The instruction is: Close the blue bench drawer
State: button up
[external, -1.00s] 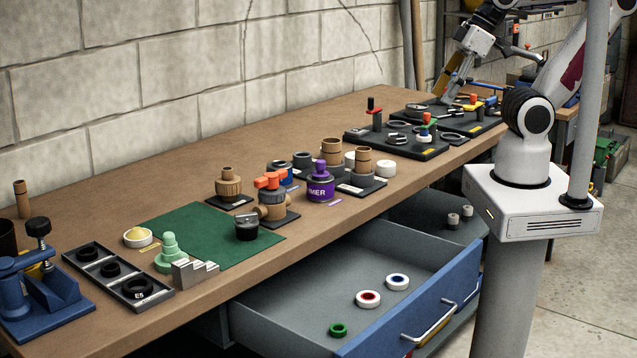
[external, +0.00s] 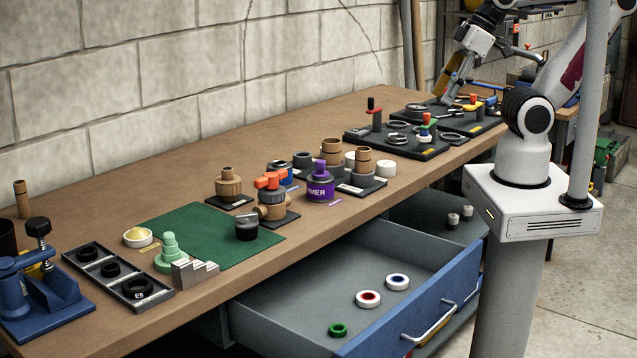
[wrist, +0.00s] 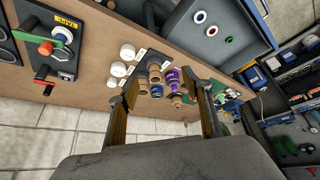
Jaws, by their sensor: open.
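The blue bench drawer (external: 418,305) is pulled out from under the bench, with its long metal handle (external: 433,327) on the blue front. Inside the drawer lie a green ring (external: 338,330), a white-and-red ring (external: 368,299) and a white-and-blue ring (external: 397,281). The drawer also shows in the wrist view (wrist: 238,50), at the top right. My gripper (external: 446,98) is at the far end of the bench in the external view, well away from the drawer. In the wrist view my gripper (wrist: 165,107) has its fingers spread apart with nothing held between them.
A second grey drawer (external: 430,215) stands open beyond the blue one. The floor in front is clear.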

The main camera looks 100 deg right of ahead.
jog(key=c, duration=0.5)
jog(key=n+g+h, duration=0.2)
jog(key=n+g, duration=0.2)
jog(key=n, duration=0.5)
send_near(441, 319)
jog(key=shift+d, duration=0.2)
jog(key=shift+f, duration=0.1)
jog(key=shift+x, duration=3.75)
